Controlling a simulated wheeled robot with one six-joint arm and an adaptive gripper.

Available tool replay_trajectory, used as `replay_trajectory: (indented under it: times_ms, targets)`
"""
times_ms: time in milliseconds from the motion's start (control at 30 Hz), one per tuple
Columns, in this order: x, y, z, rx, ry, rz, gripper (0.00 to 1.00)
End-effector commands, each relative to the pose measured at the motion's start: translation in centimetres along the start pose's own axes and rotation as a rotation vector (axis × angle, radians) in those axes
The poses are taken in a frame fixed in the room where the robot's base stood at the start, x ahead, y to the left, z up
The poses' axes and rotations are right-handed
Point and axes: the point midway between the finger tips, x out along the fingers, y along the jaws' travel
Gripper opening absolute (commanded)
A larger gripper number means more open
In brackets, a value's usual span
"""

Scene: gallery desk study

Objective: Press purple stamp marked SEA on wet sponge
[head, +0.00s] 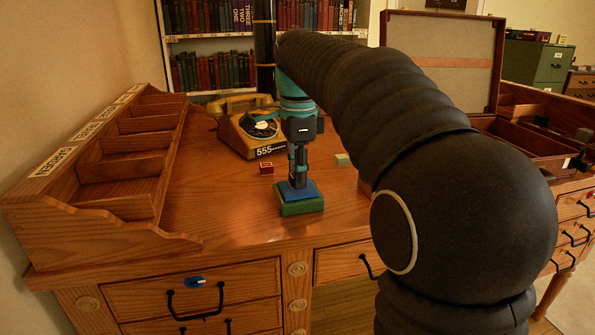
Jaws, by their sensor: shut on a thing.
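My gripper (298,170) points straight down over the front middle of the desk. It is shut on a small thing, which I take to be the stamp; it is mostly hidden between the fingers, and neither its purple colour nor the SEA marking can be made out. Directly below is a blue pad (313,190) on a green block (302,208), which looks like the wet sponge. The fingertips are at or just above the blue surface; I cannot tell if the held thing touches it.
A small red block (266,168) and a pale green block (342,159) lie on the desk (225,205). A yellow telephone (240,138) stands behind. A wooden pigeonhole rack (120,170) lines the left side. An open case (445,60) stands at the right. The desk's left middle is clear.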

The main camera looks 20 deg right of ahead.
Motion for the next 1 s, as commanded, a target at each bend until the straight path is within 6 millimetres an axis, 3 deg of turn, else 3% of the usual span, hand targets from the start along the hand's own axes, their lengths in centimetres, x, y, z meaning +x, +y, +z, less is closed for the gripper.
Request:
replay_trajectory:
  times_ms: [1000]
  targets:
    - [0.67,0.01,0.00,0.000,0.000,0.001,0.00]
